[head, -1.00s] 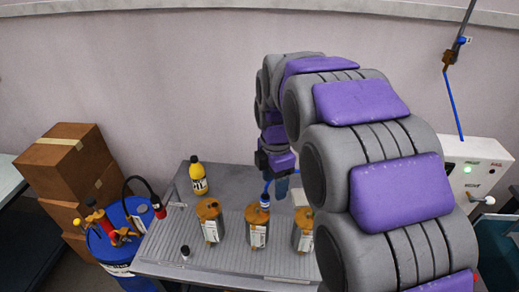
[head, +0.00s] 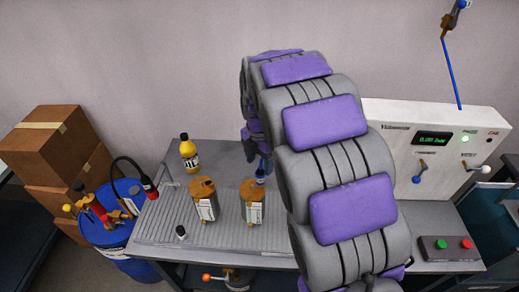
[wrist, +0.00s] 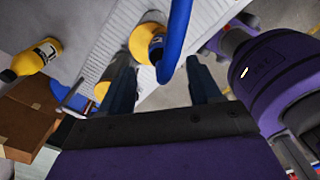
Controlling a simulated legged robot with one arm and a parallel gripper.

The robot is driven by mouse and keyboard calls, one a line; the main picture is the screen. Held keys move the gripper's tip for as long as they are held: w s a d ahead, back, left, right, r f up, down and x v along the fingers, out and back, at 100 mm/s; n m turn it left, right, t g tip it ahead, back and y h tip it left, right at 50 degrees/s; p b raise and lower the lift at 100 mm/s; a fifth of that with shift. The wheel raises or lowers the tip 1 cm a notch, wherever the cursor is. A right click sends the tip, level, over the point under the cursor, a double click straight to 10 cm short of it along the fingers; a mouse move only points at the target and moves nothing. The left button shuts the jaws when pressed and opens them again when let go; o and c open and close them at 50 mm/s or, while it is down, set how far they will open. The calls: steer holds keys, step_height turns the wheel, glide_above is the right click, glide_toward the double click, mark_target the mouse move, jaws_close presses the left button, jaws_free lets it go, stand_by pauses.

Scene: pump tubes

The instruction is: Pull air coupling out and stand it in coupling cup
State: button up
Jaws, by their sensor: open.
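The air coupling (head: 261,176) is a small blue piece with a white band, at the top of the middle brown-topped canister (head: 252,203) in the head view. In the wrist view the coupling (wrist: 157,48) stands in the round brown top, with the blue hose (wrist: 177,40) curving past it. My gripper (wrist: 163,88) is open and empty, with one dark finger on each side of the hose's lower end; the coupling lies beyond the fingertips. In the head view my arm largely hides the gripper. I cannot pick out the coupling cup.
Another canister (head: 204,200) stands to the left. A yellow bottle (head: 189,153) is at the back left of the grey bench (head: 205,245). A small black-capped jar (head: 181,232) is near the front edge. A white control box (head: 440,140) stands at the right, a blue drum (head: 115,215) at the left.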

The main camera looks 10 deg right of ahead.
mark_target(259, 172)
step_height(259, 172, down, 8)
steer(key=shift+r+b, duration=0.2)
steer(key=shift+b, duration=0.4)
steer(key=shift+c, duration=0.4)
jaws_close()
stand_by(0.3)
steer(key=shift+r, duration=0.4)
steer(key=shift+r+p, duration=0.25)
steer(key=shift+p, duration=0.05)
steer(key=shift+r, duration=0.15)
stand_by(0.6)
